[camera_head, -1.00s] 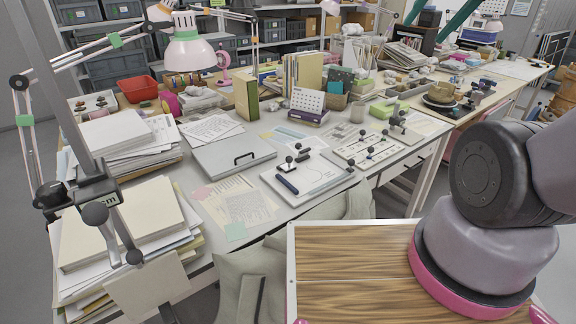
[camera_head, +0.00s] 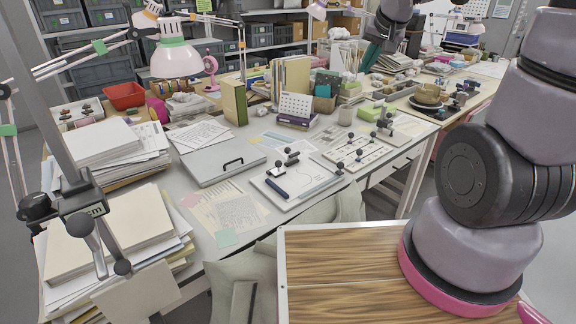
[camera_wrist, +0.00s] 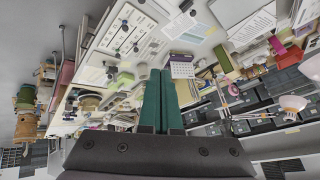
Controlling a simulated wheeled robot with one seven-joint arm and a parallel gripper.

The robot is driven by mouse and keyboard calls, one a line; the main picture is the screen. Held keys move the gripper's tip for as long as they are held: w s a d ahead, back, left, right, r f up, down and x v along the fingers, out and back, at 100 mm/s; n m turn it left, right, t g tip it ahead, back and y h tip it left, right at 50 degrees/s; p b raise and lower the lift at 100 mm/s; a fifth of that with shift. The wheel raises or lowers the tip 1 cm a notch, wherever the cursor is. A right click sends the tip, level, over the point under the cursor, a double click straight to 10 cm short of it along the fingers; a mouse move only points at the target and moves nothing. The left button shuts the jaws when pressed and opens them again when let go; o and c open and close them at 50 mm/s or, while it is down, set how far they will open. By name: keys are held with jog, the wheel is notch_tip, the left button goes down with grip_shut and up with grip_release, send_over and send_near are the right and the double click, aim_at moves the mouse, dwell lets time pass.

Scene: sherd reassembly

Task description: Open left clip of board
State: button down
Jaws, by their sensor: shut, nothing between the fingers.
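A pale board (camera_head: 310,184) lies on the worktable in the head view. It has two dark clips with round black knobs: the left clip (camera_head: 277,175) near its left edge and another clip (camera_head: 292,157) behind it to the right. A dark blue bar (camera_head: 277,188) lies on the board in front of the left clip. My gripper (camera_head: 367,66) is high behind the board and to its right, apart from it. Its green fingers also show in the wrist view (camera_wrist: 159,78), together and empty. I cannot tell whether the clips are open.
A second tray (camera_head: 345,163) with several knobs lies right of the board. A grey case (camera_head: 210,165) with a handle and paper sheets (camera_head: 228,209) lie to the left. A desk calendar (camera_head: 296,106) and upright books (camera_head: 290,80) stand behind. A lamp (camera_head: 175,58) overhangs the back left.

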aim_at(278, 167)
jog(key=w+a+f+y, duration=0.1)
jog(key=w+a+f, duration=0.25)
jog(key=f, duration=0.45)
jog(key=w+a+f, duration=0.2)
jog(key=w+f, duration=0.3)
jog(key=f, duration=0.4)
jog(key=a+f+y, duration=0.1)
jog(key=a+f, duration=0.2)
jog(key=f, duration=0.5)
jog(key=s+a+f+y, duration=0.1)
jog(key=a+f, duration=0.2)
jog(key=f, duration=0.4)
jog(key=shift+s+a+f+n, duration=0.3)
jog(key=shift+a+f+n, duration=0.1)
jog(key=x, duration=1)
jog(key=shift+w+a, duration=0.1)
jog(key=shift+a, duration=0.25)
jog(key=shift+w+a+r, duration=0.15)
jog(key=shift+w+a, duration=0.05)
jog(key=shift+a, duration=0.35)
jog(key=shift+w+a+r, duration=0.15)
jog(key=shift+a+r, duration=0.05)
jog(key=shift+a, duration=0.4)
jog(key=shift+w+a+r, duration=0.1)
jog(key=shift+w+a, duration=0.1)
jog(key=shift+a, duration=0.25)
